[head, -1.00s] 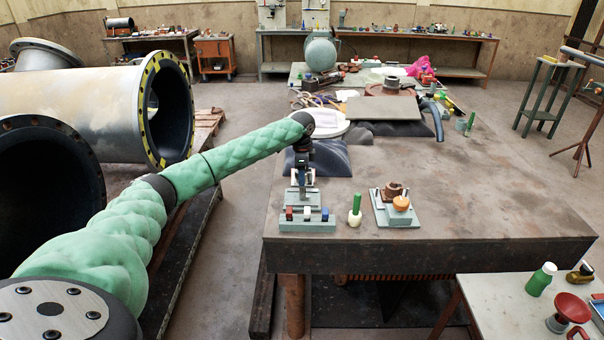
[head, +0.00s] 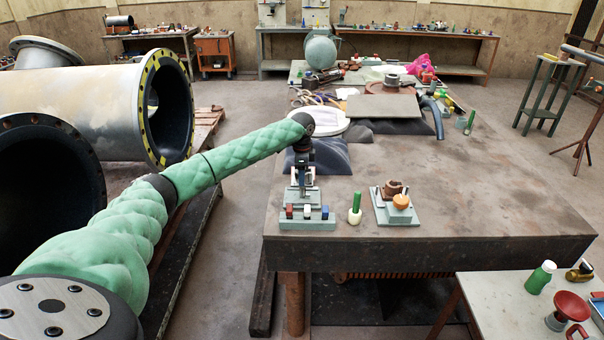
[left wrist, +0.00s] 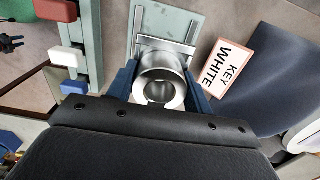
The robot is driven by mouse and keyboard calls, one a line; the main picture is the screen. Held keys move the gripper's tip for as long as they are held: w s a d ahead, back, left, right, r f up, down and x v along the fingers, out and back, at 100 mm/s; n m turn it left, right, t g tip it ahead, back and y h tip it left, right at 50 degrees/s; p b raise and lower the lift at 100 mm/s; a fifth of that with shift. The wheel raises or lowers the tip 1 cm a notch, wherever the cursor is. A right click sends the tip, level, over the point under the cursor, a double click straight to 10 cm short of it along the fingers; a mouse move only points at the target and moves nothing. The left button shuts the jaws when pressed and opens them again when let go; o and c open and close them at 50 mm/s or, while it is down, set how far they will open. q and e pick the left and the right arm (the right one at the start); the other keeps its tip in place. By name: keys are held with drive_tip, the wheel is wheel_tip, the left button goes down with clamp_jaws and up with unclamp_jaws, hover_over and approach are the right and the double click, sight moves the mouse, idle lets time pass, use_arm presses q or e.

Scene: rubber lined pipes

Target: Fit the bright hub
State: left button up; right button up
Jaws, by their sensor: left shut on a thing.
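The bright hub (left wrist: 147,91) is a shiny metal ring with a bore, seen end-on in the left wrist view. My left gripper (left wrist: 165,80) is shut on it, with a blue finger at each side. In the head view my left gripper (head: 303,178) is low over the table's near left, just behind a grey-green fixture (head: 307,224) with red, white and blue blocks. Below the hub, a pale green plate (left wrist: 176,18) with a metal bar shows in the wrist view. Whether the hub touches the plate is unclear. A sign (left wrist: 227,68) reads "KEY WHITE". My right gripper is out of view.
A green-topped bottle-like item (head: 355,209) stands right of the fixture. Beside it is a small plate (head: 383,215) with brown and orange parts. A dark pad (head: 330,152) lies behind the gripper. The table's right side (head: 500,200) is clear.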

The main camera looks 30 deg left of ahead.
sight(302, 188)
use_arm(q)
drive_tip(key=shift+f+b, duration=0.45)
drive_tip(key=shift+f, duration=2.95)
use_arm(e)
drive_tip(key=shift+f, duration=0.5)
use_arm(q)
drive_tip(key=o, duration=1.4)
drive_tip(key=shift+o, duration=0.2)
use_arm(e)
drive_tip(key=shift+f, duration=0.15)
use_arm(q)
drive_tip(key=shift+s, duration=0.1)
drive_tip(key=shift+r+b, duration=0.35)
drive_tip(key=shift+r, duration=0.3)
wheel_tip(302, 188, up, 2)
drive_tip(key=shift+r+b, duration=0.1)
drive_tip(key=shift+b, duration=0.35)
drive_tip(key=shift+r+b, duration=0.65)
drive_tip(key=shift+r, duration=1.55)
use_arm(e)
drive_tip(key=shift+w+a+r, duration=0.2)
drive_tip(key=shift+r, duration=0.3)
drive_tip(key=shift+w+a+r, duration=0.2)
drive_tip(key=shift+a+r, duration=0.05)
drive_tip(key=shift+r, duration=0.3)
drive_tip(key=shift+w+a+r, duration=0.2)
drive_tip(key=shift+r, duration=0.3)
